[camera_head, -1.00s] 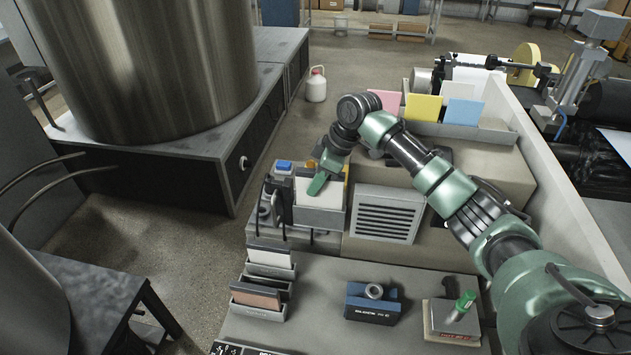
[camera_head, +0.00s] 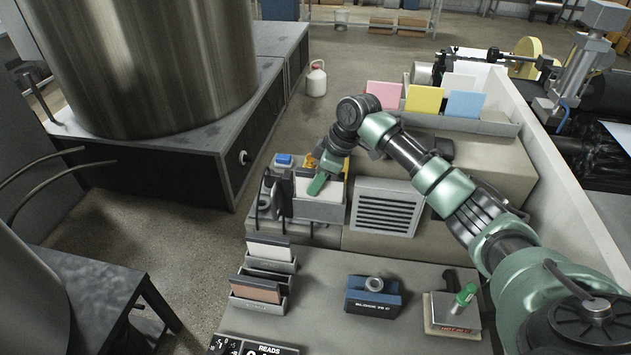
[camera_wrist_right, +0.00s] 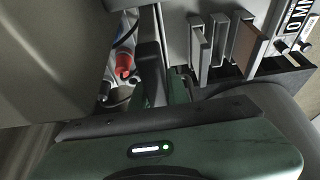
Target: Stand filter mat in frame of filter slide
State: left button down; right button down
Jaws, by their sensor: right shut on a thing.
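My right gripper (camera_head: 320,180) comes down over the grey bin (camera_head: 318,212) left of the vented box. It is shut, apparently on a thin pale sheet, likely the filter mat (camera_head: 304,187), which its green finger partly hides. Slotted grey holders (camera_head: 262,302) at the front left hold a white card (camera_head: 269,251) and a brown card (camera_head: 256,290). I cannot tell which part is the filter slide's frame. My left gripper is not in view.
A vented box (camera_head: 386,208) stands right of the bin. A blue block (camera_head: 372,297) and a grey stand with a green-topped piece (camera_head: 455,311) sit on the front bench. Pink, yellow and blue sheets (camera_head: 425,99) stand in a back tray.

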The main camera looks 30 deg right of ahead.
jog(key=shift+f+b, duration=0.3)
jog(key=shift+f, duration=0.6)
jog(key=c, duration=1.3)
grip_release()
jog(key=shift+d+r, duration=0.15)
jog(key=shift+r, duration=0.15)
jog(key=b+v, duration=0.2)
jog(key=v, duration=0.4)
jog(key=shift+s+d+r+b, duration=0.1)
jog(key=shift+s+b, duration=0.05)
jog(key=shift+b, duration=0.25)
jog(key=shift+s+d+r, duration=0.1)
jog(key=shift+r, duration=0.35)
